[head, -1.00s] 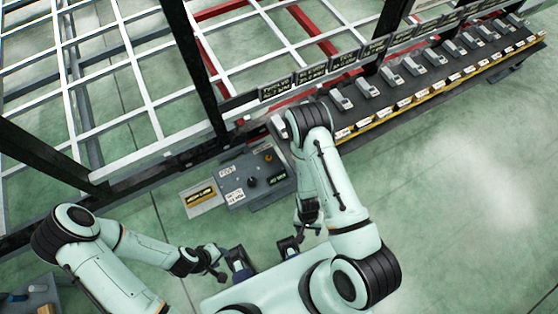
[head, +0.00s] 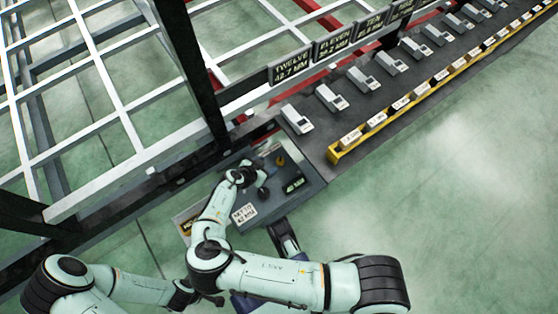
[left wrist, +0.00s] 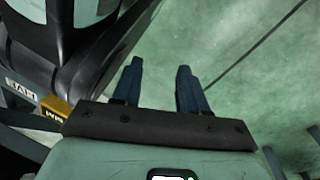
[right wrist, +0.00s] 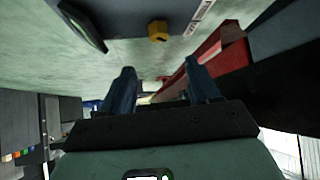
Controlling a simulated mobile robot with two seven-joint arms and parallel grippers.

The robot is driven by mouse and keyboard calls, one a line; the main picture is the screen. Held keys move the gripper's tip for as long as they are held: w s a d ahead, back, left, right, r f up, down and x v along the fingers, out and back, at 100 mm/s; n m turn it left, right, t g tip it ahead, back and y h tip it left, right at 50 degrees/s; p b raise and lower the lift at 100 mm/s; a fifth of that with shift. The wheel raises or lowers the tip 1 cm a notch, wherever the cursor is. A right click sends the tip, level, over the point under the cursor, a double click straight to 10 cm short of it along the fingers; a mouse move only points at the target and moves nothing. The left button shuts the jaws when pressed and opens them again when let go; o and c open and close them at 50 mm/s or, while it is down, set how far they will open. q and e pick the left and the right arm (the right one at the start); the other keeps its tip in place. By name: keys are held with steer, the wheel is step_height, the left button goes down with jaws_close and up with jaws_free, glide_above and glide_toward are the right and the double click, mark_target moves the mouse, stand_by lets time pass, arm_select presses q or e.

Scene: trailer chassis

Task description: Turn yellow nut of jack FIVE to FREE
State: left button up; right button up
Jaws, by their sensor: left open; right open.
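A small yellow part (head: 280,160) sits on the grey control panel (head: 312,190), partly beside my right gripper. It also shows at the top of the right wrist view (right wrist: 158,32), beyond the fingertips and apart from them. Whether it is the nut of jack FIVE I cannot tell. My right gripper (head: 258,186) hangs over the panel; in its wrist view its two fingers (right wrist: 162,82) are apart and empty. My left gripper (left wrist: 160,80) is open and empty above the green floor. No sign reading FIVE is legible.
A row of grey levers (head: 331,98) with a yellow front strip (head: 350,142) runs to the upper right. Signs TWELVE (head: 290,66), ELEVEN (head: 333,44) and TEN stand behind it. The white lattice frame (head: 110,85) lies left. Open floor (head: 450,200) is at right.

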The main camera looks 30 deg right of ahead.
mark_target(281, 159)
steer(key=b+x, duration=0.2)
steer(key=x, duration=0.8)
steer(key=shift+f, duration=0.1)
arm_select(q)
steer(key=s+f+g, duration=0.2)
steer(key=s+f, duration=0.1)
steer(key=s, duration=0.2)
steer(key=shift+s+a+b, duration=0.35)
steer(key=shift+s+b, duration=0.05)
arm_select(e)
steer(key=shift+w+d+f, duration=0.15)
steer(key=shift+d+f, duration=0.3)
steer(key=shift+d, duration=0.1)
steer(key=c, duration=1)
